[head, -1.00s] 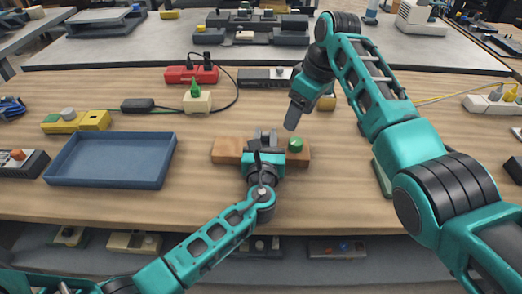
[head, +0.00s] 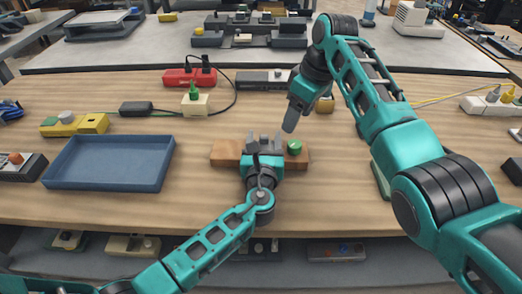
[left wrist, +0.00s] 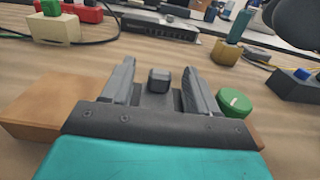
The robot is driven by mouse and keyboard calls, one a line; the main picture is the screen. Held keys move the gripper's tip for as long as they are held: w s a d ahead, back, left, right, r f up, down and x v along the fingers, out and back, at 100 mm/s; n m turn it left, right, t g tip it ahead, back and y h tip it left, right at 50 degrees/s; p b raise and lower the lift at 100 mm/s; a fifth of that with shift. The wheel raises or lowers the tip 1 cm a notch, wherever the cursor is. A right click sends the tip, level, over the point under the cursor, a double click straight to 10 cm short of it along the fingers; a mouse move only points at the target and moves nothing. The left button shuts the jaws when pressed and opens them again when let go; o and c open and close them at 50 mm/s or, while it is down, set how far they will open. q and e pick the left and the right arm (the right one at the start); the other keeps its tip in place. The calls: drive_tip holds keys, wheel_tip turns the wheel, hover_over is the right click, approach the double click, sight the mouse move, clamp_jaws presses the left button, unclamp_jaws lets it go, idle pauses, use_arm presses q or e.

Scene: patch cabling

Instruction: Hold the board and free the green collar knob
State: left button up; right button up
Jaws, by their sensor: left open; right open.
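The brown wooden board (head: 226,153) lies on the workbench, and its left part shows in the left wrist view (left wrist: 45,115). The green collar knob (head: 294,147) is at the board's right end; it also shows right of the fingers in the left wrist view (left wrist: 234,103). My left gripper (head: 264,140) is open over the board's middle, hiding part of it. In the left wrist view a small grey block (left wrist: 159,80) shows between its spread fingers, apart from both. My right gripper (head: 290,122) is open and empty, above and behind the knob.
A blue tray (head: 110,185) stands on the left. Behind the board are a cream box with a green plug (head: 196,104), a red socket block (head: 190,77) and a black cable. A yellow block (head: 75,125) is beyond the tray. Bare bench lies in front of the board.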

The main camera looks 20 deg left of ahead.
use_arm(q)
drive_tip(key=v, duration=1.1)
drive_tip(key=shift+s, duration=0.4)
drive_tip(key=shift+s+d+f, duration=0.1)
drive_tip(key=shift+s, duration=0.05)
